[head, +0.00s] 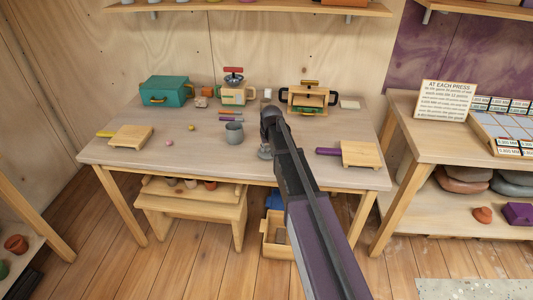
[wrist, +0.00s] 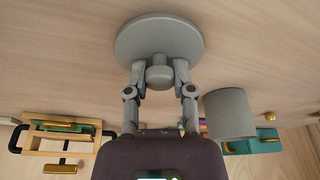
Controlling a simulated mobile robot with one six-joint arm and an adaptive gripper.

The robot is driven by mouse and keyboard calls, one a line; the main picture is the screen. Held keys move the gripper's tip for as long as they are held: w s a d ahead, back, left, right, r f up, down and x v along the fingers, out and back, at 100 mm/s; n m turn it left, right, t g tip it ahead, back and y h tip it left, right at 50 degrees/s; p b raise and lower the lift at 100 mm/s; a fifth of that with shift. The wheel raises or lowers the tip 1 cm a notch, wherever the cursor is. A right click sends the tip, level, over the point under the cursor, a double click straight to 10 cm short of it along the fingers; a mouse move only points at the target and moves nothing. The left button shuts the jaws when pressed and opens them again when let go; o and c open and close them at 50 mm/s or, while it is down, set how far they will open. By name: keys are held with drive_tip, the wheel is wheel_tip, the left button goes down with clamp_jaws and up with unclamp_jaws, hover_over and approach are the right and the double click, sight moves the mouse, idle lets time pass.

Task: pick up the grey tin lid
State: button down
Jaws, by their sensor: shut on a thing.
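The grey tin lid (wrist: 158,35) is a round disc with a knob, near the top middle of the wrist view. My gripper (wrist: 160,77) is shut on the lid's knob, one finger on each side. In the head view my gripper (head: 265,150) is over the front middle of the table, and my arm hides most of it and the lid. I cannot tell whether the lid touches the tabletop. A grey tin (head: 234,134) stands just left of my gripper; it also shows at the right of the wrist view (wrist: 230,114).
The wooden table (head: 200,165) also bears a purple-handled board (head: 360,154) at right and a yellow-handled board (head: 131,138) at left. A teal box (head: 166,91), a red-topped wooden device (head: 234,94) and a wooden box with black handles (head: 307,100) stand along the back.

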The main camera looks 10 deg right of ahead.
sight(267, 146)
drive_tip(key=shift+r, duration=0.2)
wheel_tip(267, 146, up, 3)
drive_tip(key=p, duration=0.3)
drive_tip(key=s+d+p, duration=0.1)
drive_tip(key=s+d, duration=0.1)
drive_tip(key=s, duration=0.5)
drive_tip(key=s+d+r+p, duration=0.1)
drive_tip(key=s+d, duration=0.1)
drive_tip(key=s, duration=0.6)
drive_tip(key=shift+s+d+r, duration=0.15)
drive_tip(key=shift+d+r, duration=0.15)
